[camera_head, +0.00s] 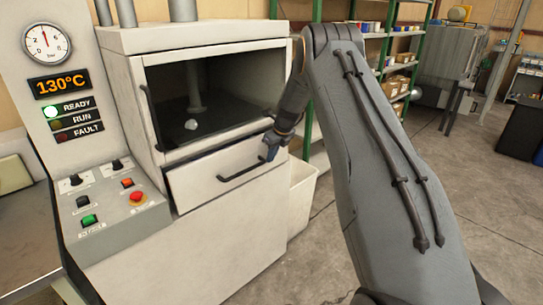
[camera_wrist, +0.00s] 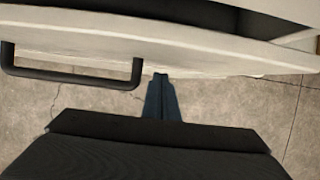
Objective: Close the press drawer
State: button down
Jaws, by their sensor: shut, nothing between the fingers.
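The press drawer (camera_head: 228,176) is a white front with a black bar handle (camera_head: 242,170), below the press's dark chamber. It stands slightly out from the press body. My gripper (camera_head: 271,147) is at the right end of the drawer front, beside the handle. In the wrist view, my gripper (camera_wrist: 160,78) is shut and empty, its tips at the drawer's edge (camera_wrist: 200,62), just right of the handle (camera_wrist: 75,76). A dark gap shows behind the drawer front at upper right. I cannot tell whether the tips touch the drawer.
A control panel (camera_head: 112,200) with buttons, a gauge and a 130°C display stands left of the drawer. The chamber (camera_head: 215,100) above holds a small white piece. A white bin (camera_head: 301,195) stands right of the press.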

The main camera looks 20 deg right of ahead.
jog(key=s+d+f+b+v, duration=0.1)
jog(key=s+b+v, duration=0.1)
jog(key=v, duration=0.8)
jog(key=shift+s+r, duration=0.25)
jog(key=shift+r, duration=0.15)
jog(key=s+a+n+g, duration=0.1)
jog(key=s+a+n, duration=0.4)
jog(key=s+n, duration=0.5)
jog(key=s+a+n+g+h, duration=0.1)
jog(key=s+a+n, duration=0.5)
jog(key=s+n, duration=0.5)
jog(key=s+a+n+g, duration=0.1)
jog(key=s+a+n, duration=0.4)
jog(key=s, duration=1.5)
jog(key=n, duration=0.5)
jog(key=shift+a+n+h, duration=0.3)
jog(key=shift+a+n, duration=0.1)
